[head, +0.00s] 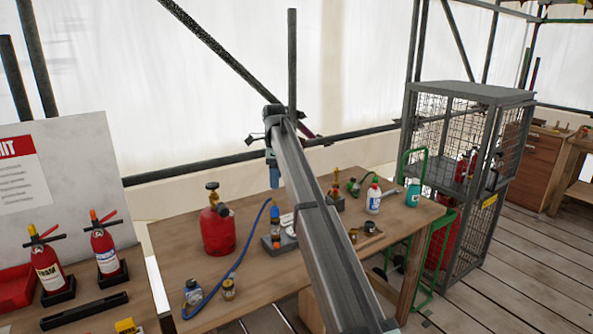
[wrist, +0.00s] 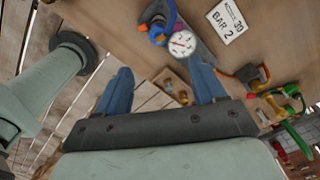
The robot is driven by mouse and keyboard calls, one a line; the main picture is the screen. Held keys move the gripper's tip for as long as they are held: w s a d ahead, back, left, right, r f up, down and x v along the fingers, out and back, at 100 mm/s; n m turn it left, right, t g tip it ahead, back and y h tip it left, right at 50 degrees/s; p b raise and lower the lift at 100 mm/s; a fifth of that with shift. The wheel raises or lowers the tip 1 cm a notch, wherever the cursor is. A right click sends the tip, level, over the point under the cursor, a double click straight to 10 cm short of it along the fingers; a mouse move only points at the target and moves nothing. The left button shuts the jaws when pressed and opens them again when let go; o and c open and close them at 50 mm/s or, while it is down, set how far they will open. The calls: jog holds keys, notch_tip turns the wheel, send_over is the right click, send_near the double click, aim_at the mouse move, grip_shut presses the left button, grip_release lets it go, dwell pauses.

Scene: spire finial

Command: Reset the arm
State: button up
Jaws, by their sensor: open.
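My arm reaches from the bottom of the head view over the workbench (head: 180,255). My gripper (head: 273,172) is at its far end, above the back of the bench, with blue fingers pointing down. In the wrist view my gripper (wrist: 158,66) is open, its two blue fingers wide apart with nothing held between them. A round gauge (wrist: 183,43) with a blue hose shows beyond the fingers, on the bench. My arm hides part of the middle of the bench in the head view.
A red gas cylinder (head: 217,230) and blue hose (head: 235,268) are left of my arm. A white bottle (head: 374,198) and teal container (head: 413,194) are right. Fire extinguishers (head: 104,246) stand far left; a mesh cage (head: 462,170) stands right. A pole (head: 292,65) rises behind my gripper.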

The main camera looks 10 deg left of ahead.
jog(key=w+d+f+n+y, duration=0.1)
jog(key=w+d+f, duration=0.1)
jog(key=d+f, duration=0.65)
jog(key=w+d+f+n, duration=0.15)
jog(key=d+f, duration=0.25)
jog(key=d, duration=1)
jog(key=w+d+f+y, duration=0.1)
jog(key=w+d+f, duration=0.1)
jog(key=d+f, duration=0.65)
jog(key=s+d+f+n, duration=0.1)
jog(key=s+d+f, duration=0.1)
jog(key=d+f, duration=0.3)
jog(key=s+d+f+n+g+h, duration=0.1)
jog(key=s+d+f+n+g, duration=0.15)
jog(key=s+f, duration=1.2)
jog(key=s+d+f+n+g, duration=0.1)
jog(key=s+d+f+n, duration=0.2)
jog(key=s+f, duration=1.15)
jog(key=s+d+f+n+g, duration=0.1)
jog(key=s+f, duration=0.3)
jog(key=s, duration=0.8)
jog(key=s+d+f+n+g, duration=0.1)
jog(key=s+f+n, duration=0.2)
jog(key=s, duration=1)
jog(key=s+d+f+n+g+h, duration=0.1)
jog(key=s+f+n, duration=0.2)
jog(key=s, duration=1)
notch_tip(320, 180, down, 3)
jog(key=shift+s+d+f, duration=0.15)
jog(key=shift+s+d, duration=0.1)
